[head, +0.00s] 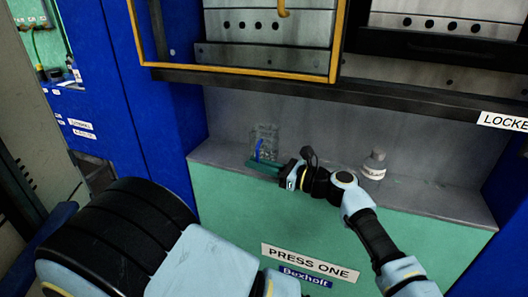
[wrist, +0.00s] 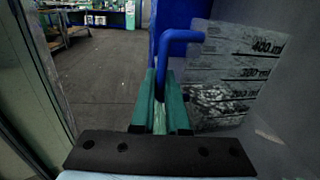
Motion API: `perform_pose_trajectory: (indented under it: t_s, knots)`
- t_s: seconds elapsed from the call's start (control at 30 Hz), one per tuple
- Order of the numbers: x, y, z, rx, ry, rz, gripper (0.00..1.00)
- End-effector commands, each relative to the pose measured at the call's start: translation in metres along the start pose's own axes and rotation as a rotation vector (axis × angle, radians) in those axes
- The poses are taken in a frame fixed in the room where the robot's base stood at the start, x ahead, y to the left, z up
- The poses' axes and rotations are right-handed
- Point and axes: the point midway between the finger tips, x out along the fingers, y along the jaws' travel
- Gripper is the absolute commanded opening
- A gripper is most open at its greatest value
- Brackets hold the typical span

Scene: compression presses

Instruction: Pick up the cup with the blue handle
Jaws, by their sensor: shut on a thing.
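The clear measuring cup (head: 268,137) stands on the grey ledge of the press, with its blue handle (head: 258,150) toward the left front. In the wrist view, the cup (wrist: 230,75) shows dark volume markings, including 400 ml, and the blue handle (wrist: 180,38) rises from between my green fingers. My gripper (head: 252,163) is at the handle in the head view, and its fingers (wrist: 163,88) are shut on the handle. The cup looks upright. I cannot tell whether its base touches the ledge.
A white-grey bottle (head: 374,165) stands on the ledge to the right of my gripper. The press's yellow-edged frame (head: 240,75) hangs above the ledge. A blue post (head: 165,125) stands to the left. The ledge is bare right of the bottle.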

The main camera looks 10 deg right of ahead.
Motion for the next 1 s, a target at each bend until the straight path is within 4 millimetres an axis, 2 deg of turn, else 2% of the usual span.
perform_pose_trajectory:
  t_s: [0.63, 1.0]
  knots:
    - [-0.001, 0.005, 0.008, 0.000, 0.003, 0.002, 0.00]
    - [0.000, 0.004, 0.049, -0.001, 0.002, 0.003, 0.00]
